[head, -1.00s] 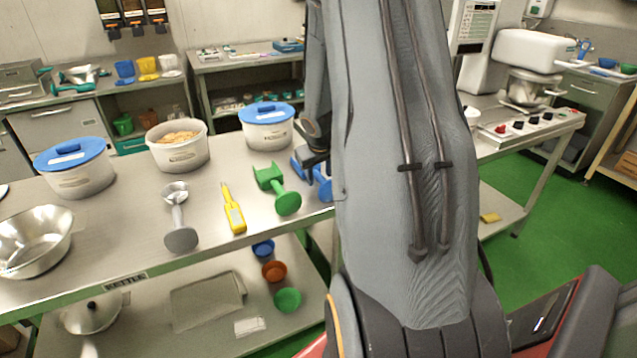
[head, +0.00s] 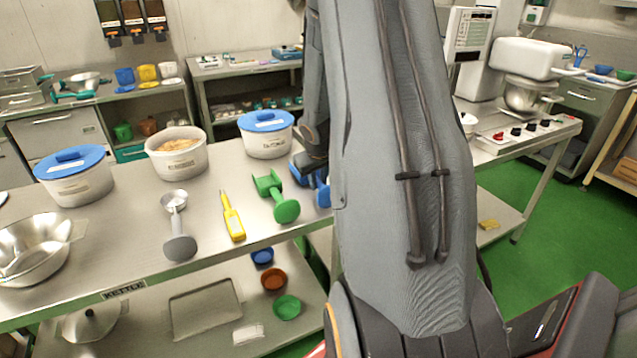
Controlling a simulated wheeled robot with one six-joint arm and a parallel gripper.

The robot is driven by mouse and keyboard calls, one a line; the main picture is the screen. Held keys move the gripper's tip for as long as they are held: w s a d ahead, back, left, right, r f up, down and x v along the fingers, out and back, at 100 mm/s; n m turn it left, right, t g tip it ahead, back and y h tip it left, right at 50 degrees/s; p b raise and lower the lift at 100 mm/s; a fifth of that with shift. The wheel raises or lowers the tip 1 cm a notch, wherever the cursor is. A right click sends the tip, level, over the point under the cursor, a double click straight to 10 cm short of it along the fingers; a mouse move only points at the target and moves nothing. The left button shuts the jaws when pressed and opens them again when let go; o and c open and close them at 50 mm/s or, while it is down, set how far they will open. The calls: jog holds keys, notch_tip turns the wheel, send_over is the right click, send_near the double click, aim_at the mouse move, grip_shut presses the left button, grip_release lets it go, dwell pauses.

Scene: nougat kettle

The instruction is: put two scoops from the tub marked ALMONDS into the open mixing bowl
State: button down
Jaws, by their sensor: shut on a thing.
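The open white tub (head: 176,163) holds tan pieces; the dark print on its front is too small to read surely, but looks like ALMONDS. An open metal mixing bowl (head: 28,262) stands at the table's left edge, partly cut off. My gripper (head: 312,172) is low over the right part of the table, partly hidden by my arm. It is shut on a blue scoop (head: 322,192), of which only parts show. A grey metal scoop (head: 177,225) and a green scoop (head: 278,197) lie on the table, apart from the gripper.
Blue-lidded tubs stand left (head: 75,182) and right (head: 267,140) of the open tub. A yellow thermometer-like tool (head: 232,218) lies between the grey and green scoops. Small coloured cups (head: 274,279) are on the lower shelf. A mixer (head: 527,60) stands at the right.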

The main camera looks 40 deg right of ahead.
notch_tip(320, 180, up, 14)
jog(key=p, duration=0.8)
jog(key=shift+r, duration=0.1)
